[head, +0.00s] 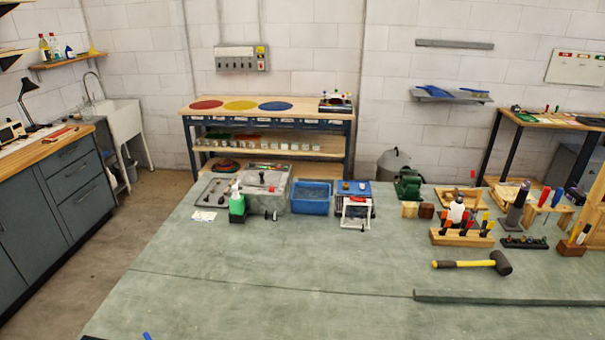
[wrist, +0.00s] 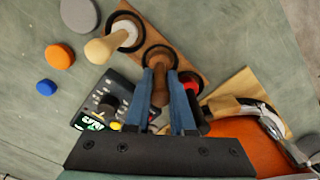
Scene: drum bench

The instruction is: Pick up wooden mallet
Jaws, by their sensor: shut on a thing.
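In the wrist view, my gripper (wrist: 166,82) has its two blue fingers shut on a brown wooden handle (wrist: 160,92), which I take to be the wooden mallet. The handle stands at a black ring on a brown wooden rack (wrist: 139,28), and I cannot tell whether it is clear of the ring. A paler wooden handle (wrist: 101,48) stands at the ring beside it, to the left. My gripper cannot be made out in the head view. There, a mallet with a black head and yellow handle (head: 470,264) lies on the bench.
Close to the fingers are a black control box (wrist: 103,103), a red-topped part (wrist: 190,84) and an orange rounded thing (wrist: 245,152). Orange (wrist: 59,56), blue (wrist: 46,87) and grey (wrist: 80,14) round pieces lie left. The green bench (head: 270,270) is largely bare in front.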

